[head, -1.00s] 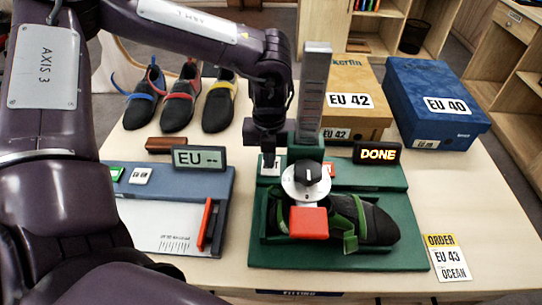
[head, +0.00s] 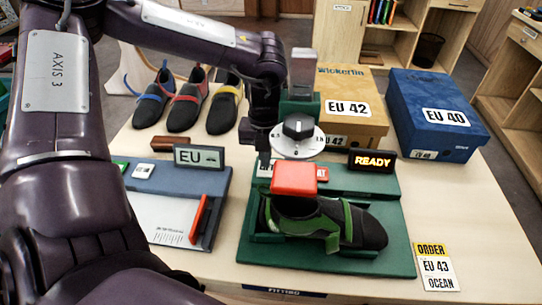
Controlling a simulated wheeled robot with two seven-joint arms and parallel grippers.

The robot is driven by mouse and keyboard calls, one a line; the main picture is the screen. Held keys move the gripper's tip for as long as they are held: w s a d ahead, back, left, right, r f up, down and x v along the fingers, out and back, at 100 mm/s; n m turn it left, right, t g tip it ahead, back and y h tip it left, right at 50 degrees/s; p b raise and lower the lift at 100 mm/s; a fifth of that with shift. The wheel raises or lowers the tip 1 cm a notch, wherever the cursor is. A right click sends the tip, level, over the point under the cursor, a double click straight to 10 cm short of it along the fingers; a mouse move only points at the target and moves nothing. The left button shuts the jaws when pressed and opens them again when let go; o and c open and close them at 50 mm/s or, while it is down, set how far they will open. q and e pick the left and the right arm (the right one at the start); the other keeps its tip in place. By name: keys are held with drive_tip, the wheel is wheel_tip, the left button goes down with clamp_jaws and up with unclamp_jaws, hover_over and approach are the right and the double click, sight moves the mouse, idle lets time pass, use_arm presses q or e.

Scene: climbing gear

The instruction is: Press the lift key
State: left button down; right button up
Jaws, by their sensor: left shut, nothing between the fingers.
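A green press station (head: 385,262) stands on the table, with a black and green shoe (head: 365,226) lying in it. The display (head: 372,161) reads READY. My left gripper (head: 264,164) is shut and empty, pointing down at a white key (head: 265,172) left of the pad. The key's lettering is mostly hidden, and I cannot tell whether the tips touch it. A red key (head: 322,173) sits to the right. My right gripper is not in view.
A blue measuring board (head: 226,185) with an EU display (head: 199,157) stands left. Several shoes (head: 185,104) stand behind it. Boxes EU 42 (head: 365,88) and EU 40 (head: 418,92) stand at the back right. An order card (head: 435,266) lies front right, near clear table.

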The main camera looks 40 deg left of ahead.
use_arm(q)
wheel_tip(320, 180, up, 5)
drive_tip(key=shift+d+r+p, duration=0.1)
drive_tip(key=shift+d+p, duration=0.05)
drive_tip(key=shift+p, duration=1.1)
drive_tip(key=shift+d+r+p, duration=0.1)
drive_tip(key=shift+r+p, duration=0.2)
drive_tip(key=shift+r, duration=0.15)
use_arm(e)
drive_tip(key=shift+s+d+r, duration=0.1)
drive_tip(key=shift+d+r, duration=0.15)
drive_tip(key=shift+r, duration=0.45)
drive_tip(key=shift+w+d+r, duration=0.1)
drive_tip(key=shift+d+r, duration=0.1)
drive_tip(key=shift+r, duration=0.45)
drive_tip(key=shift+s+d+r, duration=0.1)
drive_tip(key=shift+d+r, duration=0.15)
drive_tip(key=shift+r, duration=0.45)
